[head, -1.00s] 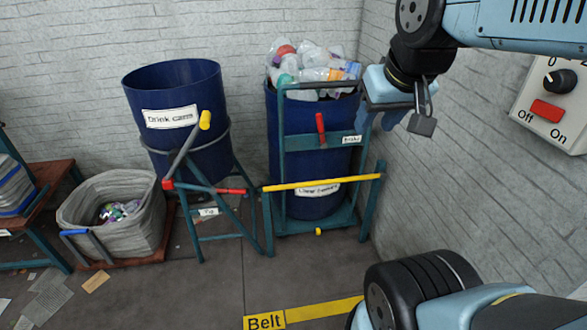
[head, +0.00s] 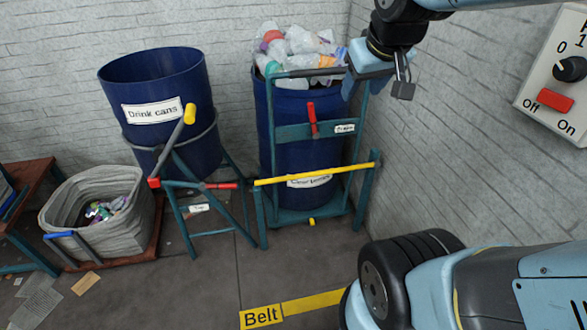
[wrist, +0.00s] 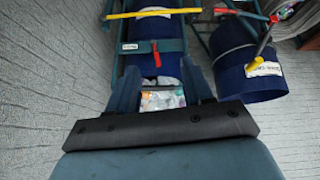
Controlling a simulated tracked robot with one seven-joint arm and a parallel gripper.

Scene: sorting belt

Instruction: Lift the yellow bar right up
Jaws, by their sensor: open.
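The yellow bar (head: 315,174) lies across the front of the teal frame of the right blue bin, nearly level and slightly higher at its right end. It shows at the top of the wrist view (wrist: 155,13). My gripper (head: 378,88) is open and empty, high at the right of this bin's top, above and apart from the bar. In the wrist view its two fingers (wrist: 162,88) point toward the bin and its bottles, with the bar beyond. Some of the gripper is hidden behind my wrist.
The right blue bin (head: 285,150) is heaped with clear bottles. A red handle (head: 312,120) is on its frame. The drink cans bin (head: 150,85) tilts on a stand to the left. A grey basket (head: 100,225) is farther left. A wall and a switch box (head: 555,85) are at right.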

